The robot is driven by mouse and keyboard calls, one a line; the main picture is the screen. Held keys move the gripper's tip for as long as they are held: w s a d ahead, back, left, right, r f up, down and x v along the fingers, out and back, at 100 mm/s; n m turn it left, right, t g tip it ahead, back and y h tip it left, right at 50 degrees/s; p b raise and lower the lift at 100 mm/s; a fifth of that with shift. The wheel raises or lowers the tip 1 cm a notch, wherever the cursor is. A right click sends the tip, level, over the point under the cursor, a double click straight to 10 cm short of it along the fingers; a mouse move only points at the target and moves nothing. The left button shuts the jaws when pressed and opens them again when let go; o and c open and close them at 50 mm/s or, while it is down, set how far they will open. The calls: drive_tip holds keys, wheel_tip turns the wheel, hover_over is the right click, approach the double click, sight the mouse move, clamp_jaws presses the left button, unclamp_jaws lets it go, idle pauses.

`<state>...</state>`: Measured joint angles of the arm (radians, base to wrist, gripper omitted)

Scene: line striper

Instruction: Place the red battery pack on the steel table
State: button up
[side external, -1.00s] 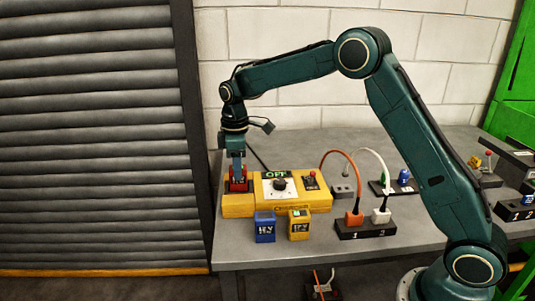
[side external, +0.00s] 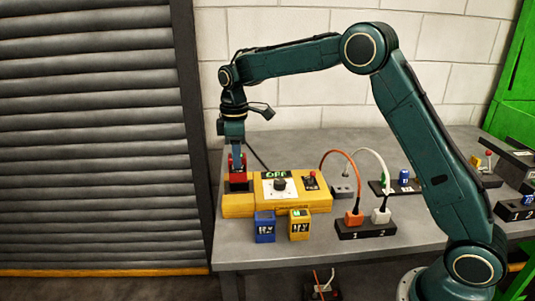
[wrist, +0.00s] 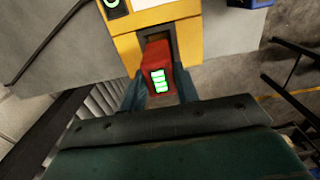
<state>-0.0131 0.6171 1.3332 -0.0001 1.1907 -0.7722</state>
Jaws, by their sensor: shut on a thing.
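The red battery pack (side external: 238,174) is between the fingers of my gripper (side external: 237,163), which is shut on it. The pack is above a dark slot (side external: 241,187) at the left end of the yellow striper box (side external: 296,203). In the wrist view the red pack (wrist: 157,62) shows lit green bars on its end, with the fingers of my gripper (wrist: 160,88) on either side and the dark slot behind it. Whether its lower end is fully clear of the slot, I cannot tell. The steel table (side external: 290,253) lies under the box.
A blue 12V pack (side external: 265,227) and a yellow 12V pack (side external: 300,224) stand in front of the box. To the right is a black socket strip (side external: 366,230) with orange and white plugs. Bare table lies along the front edge, and the table's left edge is close to the box.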

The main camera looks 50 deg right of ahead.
drive_tip(key=shift+r, duration=0.35)
